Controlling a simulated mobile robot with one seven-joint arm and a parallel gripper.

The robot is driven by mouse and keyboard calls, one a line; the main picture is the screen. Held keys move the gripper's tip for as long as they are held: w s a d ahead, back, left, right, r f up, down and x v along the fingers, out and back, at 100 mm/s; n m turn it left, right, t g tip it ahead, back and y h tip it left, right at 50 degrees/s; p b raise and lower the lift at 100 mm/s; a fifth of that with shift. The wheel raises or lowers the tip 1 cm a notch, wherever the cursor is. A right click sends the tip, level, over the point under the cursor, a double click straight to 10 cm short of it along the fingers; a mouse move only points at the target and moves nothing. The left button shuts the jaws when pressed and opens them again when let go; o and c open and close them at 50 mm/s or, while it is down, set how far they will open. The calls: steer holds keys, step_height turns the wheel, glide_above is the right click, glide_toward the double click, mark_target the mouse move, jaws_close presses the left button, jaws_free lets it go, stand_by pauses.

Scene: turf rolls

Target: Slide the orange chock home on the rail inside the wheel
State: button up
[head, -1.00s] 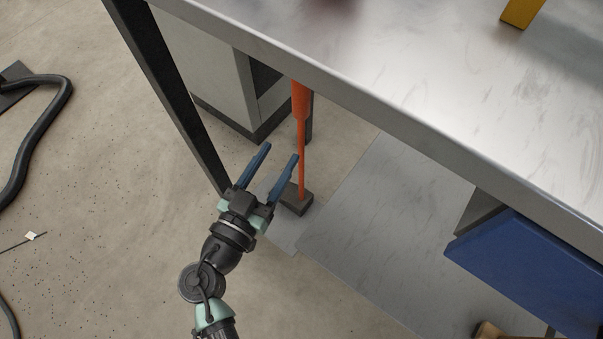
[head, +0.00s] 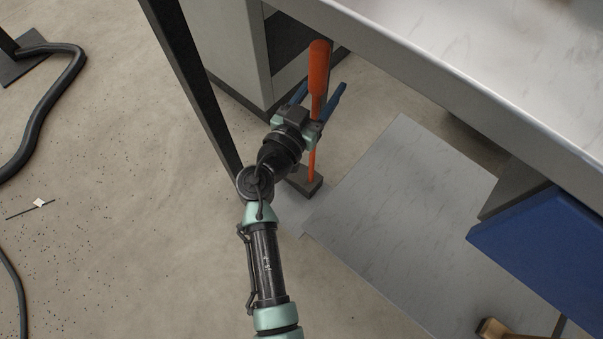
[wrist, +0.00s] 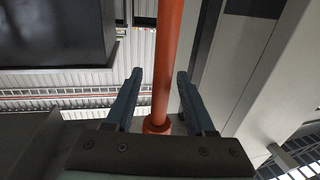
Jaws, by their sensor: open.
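An orange long-handled thing (head: 317,68), which I take to be the chock's handle, stands upright by the table edge. Its thick grip is at the top, and a thin shaft runs down to a dark block (head: 305,181) on the floor. My gripper (head: 321,90) is open, with its blue fingers on either side of the orange handle. In the wrist view the orange shaft (wrist: 168,60) and its collar show between the open fingers (wrist: 158,75). I cannot tell whether either finger touches it. I can make out no wheel or rail for certain.
A metal table (head: 440,110) overhangs on the right, with a dark leg (head: 190,85) to the left. A grey cabinet (head: 230,50) stands behind. A grey plate (head: 395,220) lies on the floor; a blue panel (head: 540,245) is at right. A black hose (head: 55,120) lies far left.

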steer(key=shift+w+d, duration=0.1)
steer(key=shift+w, duration=0.05)
jaws_close()
stand_by(1.3)
steer(key=shift+r, duration=0.25)
